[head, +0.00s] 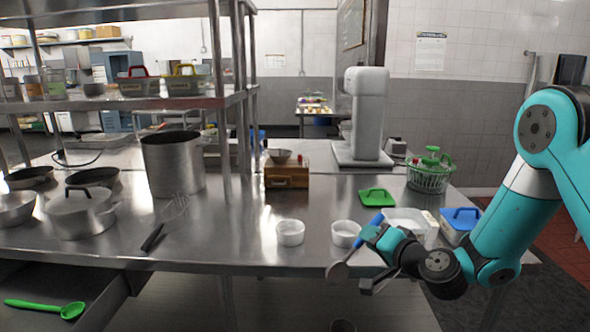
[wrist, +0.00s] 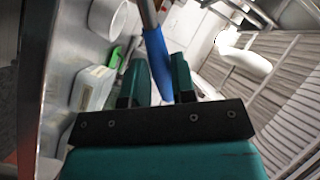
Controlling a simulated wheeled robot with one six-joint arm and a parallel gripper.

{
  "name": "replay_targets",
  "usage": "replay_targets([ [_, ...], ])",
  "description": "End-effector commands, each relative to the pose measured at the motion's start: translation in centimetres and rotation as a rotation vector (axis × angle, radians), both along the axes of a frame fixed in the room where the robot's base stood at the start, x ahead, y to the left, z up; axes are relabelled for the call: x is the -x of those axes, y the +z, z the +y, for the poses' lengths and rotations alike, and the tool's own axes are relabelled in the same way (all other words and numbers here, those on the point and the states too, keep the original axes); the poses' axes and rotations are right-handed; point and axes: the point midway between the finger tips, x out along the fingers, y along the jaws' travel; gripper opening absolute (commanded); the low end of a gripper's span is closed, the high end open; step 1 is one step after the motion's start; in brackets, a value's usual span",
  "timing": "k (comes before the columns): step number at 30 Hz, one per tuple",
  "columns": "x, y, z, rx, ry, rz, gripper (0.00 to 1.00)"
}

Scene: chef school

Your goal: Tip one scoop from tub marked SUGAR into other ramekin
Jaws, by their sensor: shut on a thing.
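My gripper (head: 374,234) is shut on the blue handle of a scoop (head: 338,271). The handle also shows between my fingers in the wrist view (wrist: 158,62). The scoop's metal bowl hangs low at the table's front edge; its contents cannot be made out. Two white ramekins stand on the steel table: the left ramekin (head: 290,233) and the right ramekin (head: 345,234), close beside my gripper. An open white tub (head: 410,221) stands behind my arm, and a blue-lidded tub (head: 460,222) is at its right. I cannot read SUGAR on either tub.
A green lid (head: 377,197) lies flat behind the ramekins. A whisk (head: 165,222) lies left of them, and a big pot (head: 173,163) stands farther left. A wooden box (head: 287,175) with a bowl on top and a green basket (head: 429,172) stand behind. An open drawer (head: 60,295) is front left.

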Motion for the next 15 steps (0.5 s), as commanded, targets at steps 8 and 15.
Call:
replay_targets([
  [8,1.2,-2.5,-9.1,-0.001,-0.346,0.005,0.01],
  [15,2.0,-3.1,-11.7,-0.003,-0.451,0.002,0.01],
])
